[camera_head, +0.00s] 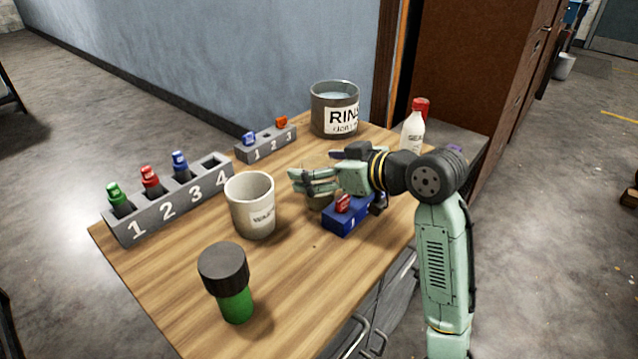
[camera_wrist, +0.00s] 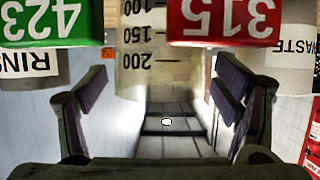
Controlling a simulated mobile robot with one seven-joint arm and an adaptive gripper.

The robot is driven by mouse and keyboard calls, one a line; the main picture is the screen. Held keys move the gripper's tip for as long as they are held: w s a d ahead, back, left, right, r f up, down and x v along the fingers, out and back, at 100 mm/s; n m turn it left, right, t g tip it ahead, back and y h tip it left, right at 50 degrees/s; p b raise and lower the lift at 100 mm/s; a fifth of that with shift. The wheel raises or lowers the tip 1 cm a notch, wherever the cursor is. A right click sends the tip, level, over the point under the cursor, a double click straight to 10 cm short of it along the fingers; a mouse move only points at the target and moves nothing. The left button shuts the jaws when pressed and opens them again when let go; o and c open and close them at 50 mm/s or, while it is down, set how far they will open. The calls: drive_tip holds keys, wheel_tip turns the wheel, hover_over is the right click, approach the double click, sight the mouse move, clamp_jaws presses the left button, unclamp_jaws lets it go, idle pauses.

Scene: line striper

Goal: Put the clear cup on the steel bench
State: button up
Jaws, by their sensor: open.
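The clear cup shows in the wrist view (camera_wrist: 150,78), with the dark markings 100, 150 and 200 upside down on it. It is between and beyond the spread fingers of my gripper (camera_wrist: 163,90), and no grip on it shows. In the head view my gripper (camera_head: 312,182) is low over the middle of the wooden table, and its fingers hide most of the cup, whose lower part (camera_head: 319,205) shows beneath them. A grey surface (camera_head: 468,138) behind the table's right side may be the steel bench; my arm partly covers that area.
The rinse pot (camera_head: 335,112) and white bottle (camera_head: 411,133) are behind. Grey numbered racks (camera_head: 170,205) line the left; a green jar (camera_head: 229,285) stands in front.

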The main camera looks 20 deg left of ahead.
drive_tip(key=shift+c, duration=0.5)
drive_tip(key=c, duration=1.5)
drive_tip(key=shift+o, duration=0.2)
drive_tip(key=shift+r, duration=0.1)
